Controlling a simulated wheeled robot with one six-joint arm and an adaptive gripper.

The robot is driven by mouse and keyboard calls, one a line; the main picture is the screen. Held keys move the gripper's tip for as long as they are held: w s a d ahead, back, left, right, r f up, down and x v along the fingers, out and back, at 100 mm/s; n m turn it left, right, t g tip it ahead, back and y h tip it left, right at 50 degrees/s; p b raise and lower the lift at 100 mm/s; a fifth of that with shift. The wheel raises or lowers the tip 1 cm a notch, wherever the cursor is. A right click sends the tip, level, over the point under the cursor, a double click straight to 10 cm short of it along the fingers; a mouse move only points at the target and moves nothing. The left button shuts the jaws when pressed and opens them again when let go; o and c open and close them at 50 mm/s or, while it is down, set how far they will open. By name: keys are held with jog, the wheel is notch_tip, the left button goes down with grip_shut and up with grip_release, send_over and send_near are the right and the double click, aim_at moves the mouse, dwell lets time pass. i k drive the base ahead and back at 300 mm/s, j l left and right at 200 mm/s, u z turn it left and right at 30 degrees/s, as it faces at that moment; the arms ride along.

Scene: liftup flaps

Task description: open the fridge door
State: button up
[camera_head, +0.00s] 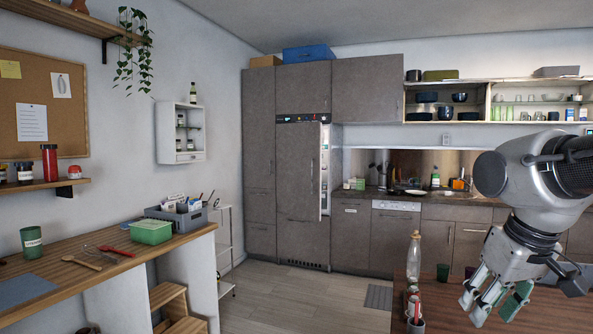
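The fridge (325,165) is built into the tall grey-brown cabinets at the back wall, with a dark display strip along its top. Its door (297,170) stands partly open: a narrow, lit strip of the interior with items shows along the door's right edge. A vertical handle (312,176) is near that edge. My gripper (492,310) is at the lower right, pointing down, far from the fridge and much nearer the camera. Its fingers look apart, with green pads, and nothing is seen held between them.
A wooden table (455,318) with a bottle (413,258) and cups lies below and beside my gripper. A wooden worktop (85,262) runs along the left wall. A wooden step stool (172,305) stands beneath it. Bare floor (290,300) leads to the fridge.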

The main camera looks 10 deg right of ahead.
aim_at(298, 145)
jog(key=j+u, duration=0.1)
jog(key=u, duration=0.2)
jog(key=j+u, duration=0.1)
jog(key=u, duration=0.2)
jog(key=i+j, duration=0.15)
jog(key=j, duration=0.2)
jog(key=i+j, duration=0.15)
jog(key=j, duration=0.2)
jog(key=i+j+u, duration=0.1)
jog(key=j, duration=0.2)
jog(key=i+j, duration=0.15)
jog(key=j, duration=0.2)
jog(key=i+j+z, duration=0.15)
jog(key=i+z, duration=0.2)
jog(key=i+j+z, duration=0.35)
jog(key=i, duration=0.15)
jog(key=i+l+z, duration=0.1)
jog(key=i+z, duration=0.25)
jog(key=i, duration=0.25)
jog(key=i+j+z, duration=0.1)
jog(key=i+z, duration=0.25)
jog(key=i, duration=0.25)
jog(key=i+z, duration=0.15)
jog(key=i, duration=2.15)
jog(key=i+u, duration=0.2)
jog(key=i, duration=0.25)
jog(key=i+l+u, duration=0.15)
jog(key=i, duration=0.3)
jog(key=i+l+u, duration=0.2)
jog(key=i, duration=0.25)
